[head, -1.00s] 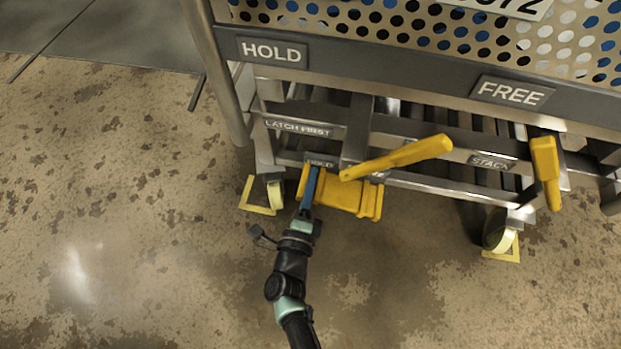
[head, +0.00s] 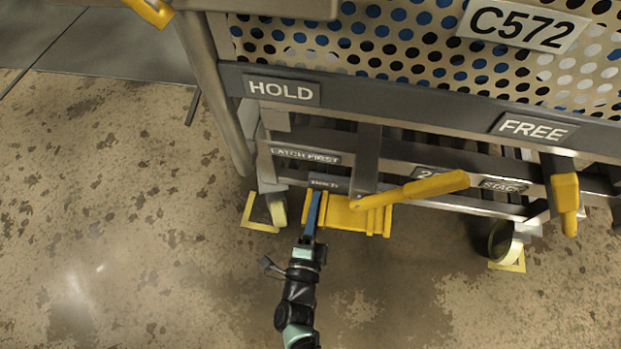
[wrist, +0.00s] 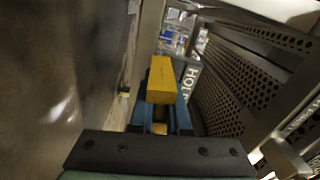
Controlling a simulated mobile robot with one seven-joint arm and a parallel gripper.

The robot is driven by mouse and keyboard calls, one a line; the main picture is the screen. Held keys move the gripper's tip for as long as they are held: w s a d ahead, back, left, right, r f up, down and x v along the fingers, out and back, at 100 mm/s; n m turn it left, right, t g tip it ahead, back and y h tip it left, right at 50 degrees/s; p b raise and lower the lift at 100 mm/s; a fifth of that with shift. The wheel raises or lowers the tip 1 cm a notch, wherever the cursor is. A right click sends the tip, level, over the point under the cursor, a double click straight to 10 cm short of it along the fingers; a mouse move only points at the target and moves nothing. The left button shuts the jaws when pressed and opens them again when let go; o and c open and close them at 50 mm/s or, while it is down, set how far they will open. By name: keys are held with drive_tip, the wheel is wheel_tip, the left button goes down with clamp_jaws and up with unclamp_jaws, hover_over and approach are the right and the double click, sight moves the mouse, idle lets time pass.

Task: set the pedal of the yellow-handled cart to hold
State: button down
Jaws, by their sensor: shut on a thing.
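The cart (head: 420,115) has a perforated side, a C572 plate and HOLD (head: 283,90) and FREE (head: 533,128) labels on its grey lower rail. My gripper (head: 313,208), with blue fingers, is at the pedal's left end. In the wrist view, a yellow block (wrist: 161,80), which looks like part of the pedal, sits between the blue fingers of my gripper (wrist: 160,118). The fingers are shut on it. Their tips are partly hidden by it.
A yellow lever (head: 425,188) slants up to the right just above the pedal. Another yellow lever (head: 566,197) hangs at the right. A yellow handle (head: 152,11) shows at top left. The wheels stand by yellow floor marks (head: 257,222). The floor in front is clear.

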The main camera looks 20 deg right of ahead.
drive_tip(key=shift+f+n, duration=0.3)
drive_tip(key=shift+n, duration=0.2)
drive_tip(key=c, duration=0.9)
unclamp_jaws()
drive_tip(key=shift+s, duration=0.1)
drive_tip(key=p+v, duration=0.4)
drive_tip(key=v, duration=0.9)
